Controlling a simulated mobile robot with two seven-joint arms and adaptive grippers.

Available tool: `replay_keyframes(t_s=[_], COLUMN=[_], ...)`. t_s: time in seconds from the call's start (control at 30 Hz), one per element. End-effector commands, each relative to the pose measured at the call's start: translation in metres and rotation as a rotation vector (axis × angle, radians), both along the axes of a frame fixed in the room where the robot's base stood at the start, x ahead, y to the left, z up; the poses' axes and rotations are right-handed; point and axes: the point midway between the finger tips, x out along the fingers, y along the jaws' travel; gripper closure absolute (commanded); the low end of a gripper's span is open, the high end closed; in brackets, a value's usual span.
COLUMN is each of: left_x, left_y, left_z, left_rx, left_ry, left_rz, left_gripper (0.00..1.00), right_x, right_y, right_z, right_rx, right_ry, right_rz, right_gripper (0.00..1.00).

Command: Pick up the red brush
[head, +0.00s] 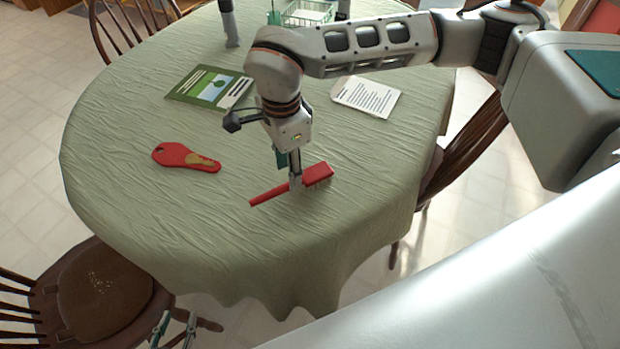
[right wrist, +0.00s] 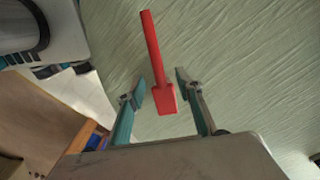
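The red brush (head: 317,175) lies on the green tablecloth, its handle pointing to the lower left and its bristled head to the right in the head view. My right gripper (head: 296,184) points down at the brush, covering part of it where handle meets head. In the right wrist view the brush (right wrist: 166,98) shows between the two fingers of my right gripper (right wrist: 161,80), with gaps on both sides. That gripper is open. Whether its fingertips reach down beside the brush is hard to tell. My left gripper (head: 175,328) is open and empty at the bottom, away from the table.
The round table (head: 120,200) also bears a red paddle-shaped thing (head: 185,157), a green booklet (head: 205,87), a white printed card (head: 367,97) and a green wire basket (head: 307,13). Wooden chairs (head: 100,290) stand around it. The cloth in front of the brush is bare.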

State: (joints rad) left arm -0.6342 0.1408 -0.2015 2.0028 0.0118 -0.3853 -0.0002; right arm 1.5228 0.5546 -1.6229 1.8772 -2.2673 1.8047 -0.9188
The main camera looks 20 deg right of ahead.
Motion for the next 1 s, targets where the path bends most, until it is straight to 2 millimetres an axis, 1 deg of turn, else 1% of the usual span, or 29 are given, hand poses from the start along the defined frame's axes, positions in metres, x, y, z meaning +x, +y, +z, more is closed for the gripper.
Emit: replay_keyframes(t_s=[0.2, 0.33, 0.47, 0.67, 0.7, 0.77, 0.8, 1.0], left_x=[0.000, 0.000, 0.000, 0.001, 0.001, 0.001, 0.001, 0.001], left_y=[0.001, 0.001, 0.001, 0.001, 0.001, 0.001, 0.001, 0.000], left_z=[-0.001, -0.003, -0.003, -0.002, -0.002, -0.001, -0.001, -0.001], left_rx=[0.002, 0.004, 0.004, 0.005, 0.005, 0.004, 0.004, 0.004], left_ry=[-0.001, 0.001, 0.000, -0.002, -0.002, -0.002, -0.003, -0.003], left_rz=[0.000, -0.001, -0.001, -0.001, -0.001, -0.001, -0.001, -0.001], left_gripper=[0.66, 0.66, 0.66, 0.66, 0.66, 0.66, 0.66, 0.66], right_x=[-0.003, -0.003, -0.002, -0.002, -0.002, -0.002, -0.002, -0.002], right_y=[-0.004, -0.004, -0.004, -0.004, -0.004, -0.004, -0.004, -0.003], right_z=[-0.030, -0.046, -0.051, -0.051, -0.051, -0.051, -0.051, -0.051], right_rx=[0.002, 0.002, 0.002, 0.002, 0.002, 0.002, 0.002, 0.002], right_ry=[0.004, 0.003, 0.000, 0.000, 0.000, 0.000, 0.000, 0.000], right_rz=[-0.001, -0.002, -0.001, -0.001, -0.001, -0.001, -0.001, -0.001], right_gripper=[0.65, 0.65, 0.65, 0.65, 0.75, 0.91, 1.00, 1.00])
